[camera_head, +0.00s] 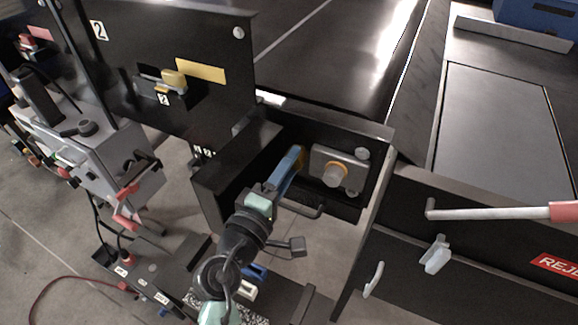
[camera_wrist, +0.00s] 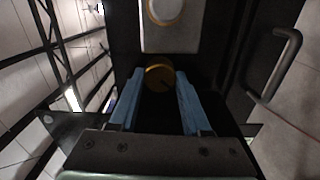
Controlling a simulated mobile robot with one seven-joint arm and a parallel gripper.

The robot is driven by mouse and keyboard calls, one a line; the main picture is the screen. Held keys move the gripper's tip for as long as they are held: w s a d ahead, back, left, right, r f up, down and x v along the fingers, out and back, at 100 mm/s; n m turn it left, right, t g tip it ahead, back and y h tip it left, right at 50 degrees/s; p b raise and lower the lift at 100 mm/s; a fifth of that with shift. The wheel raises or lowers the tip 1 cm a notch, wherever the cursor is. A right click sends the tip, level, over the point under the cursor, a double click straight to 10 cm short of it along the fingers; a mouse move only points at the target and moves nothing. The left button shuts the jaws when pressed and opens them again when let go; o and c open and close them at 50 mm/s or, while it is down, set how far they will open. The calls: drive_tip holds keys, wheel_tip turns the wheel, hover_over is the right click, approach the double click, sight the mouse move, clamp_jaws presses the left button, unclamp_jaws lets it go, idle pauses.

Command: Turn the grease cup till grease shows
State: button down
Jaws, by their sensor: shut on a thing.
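The grease cup (camera_wrist: 159,77) is a round brass-coloured piece with a dark mark on its face. In the wrist view it sits between the tips of my blue fingers, below a grey box. My gripper (camera_wrist: 160,88) is shut on it. In the head view my gripper (camera_head: 293,162) reaches into the open black bay, and only a small orange-brown part of the cup (camera_head: 302,154) shows beside the fingertips. I cannot make out any grease.
Right of the fingers is a grey box (camera_head: 318,158) with an orange-ringed knob (camera_head: 335,174). A black handle (camera_head: 302,209) is below it. Dark panels wall the bay.

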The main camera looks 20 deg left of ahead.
drive_tip(key=shift+c, duration=1.8)
unclamp_jaws()
drive_tip(key=s+b, duration=0.3)
drive_tip(key=s, duration=1)
drive_tip(key=shift+a, duration=0.25)
